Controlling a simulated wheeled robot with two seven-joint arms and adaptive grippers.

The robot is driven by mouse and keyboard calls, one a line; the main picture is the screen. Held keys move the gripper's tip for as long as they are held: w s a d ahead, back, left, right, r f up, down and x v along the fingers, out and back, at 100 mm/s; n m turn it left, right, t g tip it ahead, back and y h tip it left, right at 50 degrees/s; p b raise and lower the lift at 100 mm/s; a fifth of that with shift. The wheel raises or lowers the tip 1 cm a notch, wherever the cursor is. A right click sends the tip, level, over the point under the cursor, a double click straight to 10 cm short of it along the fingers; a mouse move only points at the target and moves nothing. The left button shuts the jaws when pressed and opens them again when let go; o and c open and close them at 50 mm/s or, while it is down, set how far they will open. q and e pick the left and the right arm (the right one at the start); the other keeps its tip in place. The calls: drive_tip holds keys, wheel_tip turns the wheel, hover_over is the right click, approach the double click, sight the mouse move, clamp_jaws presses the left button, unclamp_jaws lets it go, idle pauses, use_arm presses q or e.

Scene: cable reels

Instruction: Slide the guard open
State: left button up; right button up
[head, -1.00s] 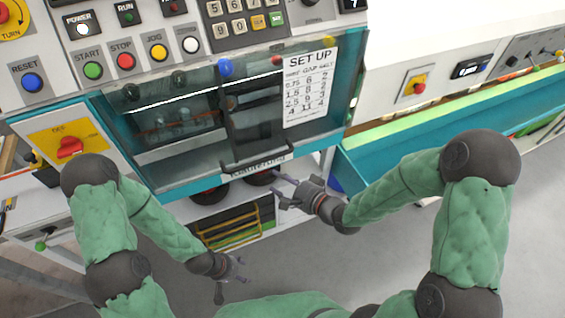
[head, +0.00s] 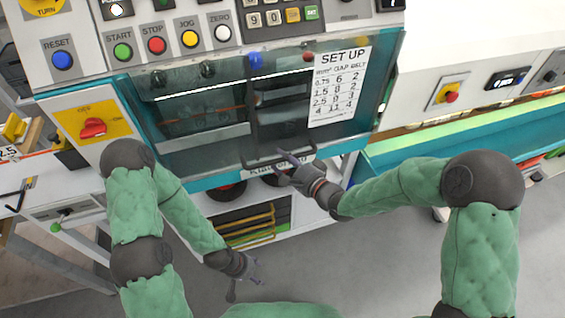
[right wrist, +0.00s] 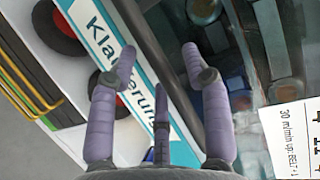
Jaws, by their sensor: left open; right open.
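The guard (head: 205,125) is a see-through panel across the machine's window, with a dark handle frame (head: 249,125) in front of it. Contact with the bar cannot be told. My left gripper (head: 246,274) is open and empty, low in front of the machine and away from the guard.
A "SET UP" sheet (head: 339,86) is on the window's right part. A yellow panel with a red switch (head: 93,128) is to the left. A labelled strip (right wrist: 105,50) lies beside the handle bar. A teal tray edge (head: 400,151) extends right. Floor is open below.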

drive_tip(key=shift+w+a, duration=0.3)
drive_tip(key=shift+w, duration=0.05)
clamp_jaws()
wheel_tip(320, 180, up, 37)
drive_tip(key=p, duration=2.8)
drive_tip(key=shift+r, duration=0.2)
unclamp_jaws()
